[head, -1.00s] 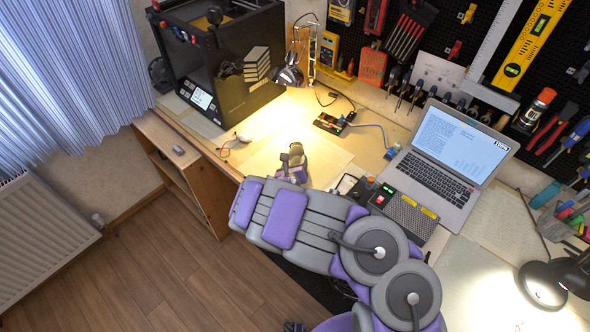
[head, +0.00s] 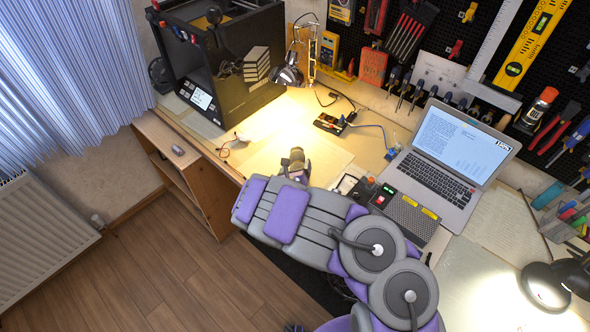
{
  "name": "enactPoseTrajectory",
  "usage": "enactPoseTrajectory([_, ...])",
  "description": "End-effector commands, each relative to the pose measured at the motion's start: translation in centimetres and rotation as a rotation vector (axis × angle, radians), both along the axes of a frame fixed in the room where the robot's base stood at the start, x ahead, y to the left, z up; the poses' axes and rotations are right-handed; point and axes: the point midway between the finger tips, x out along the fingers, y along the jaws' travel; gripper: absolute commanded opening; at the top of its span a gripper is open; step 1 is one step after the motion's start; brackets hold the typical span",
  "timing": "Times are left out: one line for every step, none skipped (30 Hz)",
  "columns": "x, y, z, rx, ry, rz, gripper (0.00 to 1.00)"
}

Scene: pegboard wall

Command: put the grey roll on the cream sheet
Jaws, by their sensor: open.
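A small grey roll (head: 178,150) lies on the top of the low wooden shelf unit at the left, below the desk's level. The cream sheet (head: 328,153) lies flat on the desk under the lamp light, partly hidden by my arm. My gripper (head: 296,157) is over the sheet, pointing away from me. It is open and nothing shows in it, though its fingers are small and foreshortened. It is well to the right of the grey roll and apart from it.
A black 3D printer (head: 225,70) stands behind the shelf unit (head: 165,135). A desk lamp (head: 288,75) hangs over the sheet. A small board with cables (head: 330,123), a laptop (head: 445,155) and a power supply box (head: 408,212) are to the right.

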Motion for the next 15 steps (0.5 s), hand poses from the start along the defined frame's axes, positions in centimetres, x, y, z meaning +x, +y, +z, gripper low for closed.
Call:
enactPoseTrajectory([0.0, 0.1, 0.1, 0.0, 0.001, 0.002, 0.86])
enactPoseTrajectory([-0.2, 0.1, 0.1, -0.001, 0.001, 0.003, 0.86])
enactPoseTrajectory([-0.5, 0.2, 0.2, -0.001, 0.002, 0.004, 0.86])
enactPoseTrajectory([-0.7, 0.3, 0.3, -0.003, 0.002, 0.006, 0.86])
enactPoseTrajectory([-1.0, 0.3, 0.5, -0.005, 0.003, 0.007, 0.86])
enactPoseTrajectory([-1.4, 0.3, 0.7, -0.005, 0.002, 0.006, 0.86])
enactPoseTrajectory([-1.8, 0.3, 0.9, -0.006, 0.001, 0.006, 0.86])
enactPoseTrajectory([-2.2, 0.4, 1.2, -0.007, 0.0, 0.007, 0.86])
enactPoseTrajectory([-2.7, 0.4, 1.5, -0.008, -0.003, 0.008, 0.86])
enactPoseTrajectory([-3.1, 0.5, 1.7, -0.005, -0.004, 0.006, 0.86])
enactPoseTrajectory([-3.6, 0.6, 1.8, -0.005, -0.002, 0.007, 0.86])
enactPoseTrajectory([-4.1, 0.7, 1.9, -0.003, 0.0, 0.006, 0.86])
enactPoseTrajectory([-4.5, 0.7, 2.1, -0.004, 0.0, 0.006, 0.86])
enactPoseTrajectory([-4.9, 0.6, 2.2, -0.004, 0.001, 0.005, 0.86])
enactPoseTrajectory([-5.4, 0.7, 2.4, -0.006, 0.001, 0.006, 0.86])
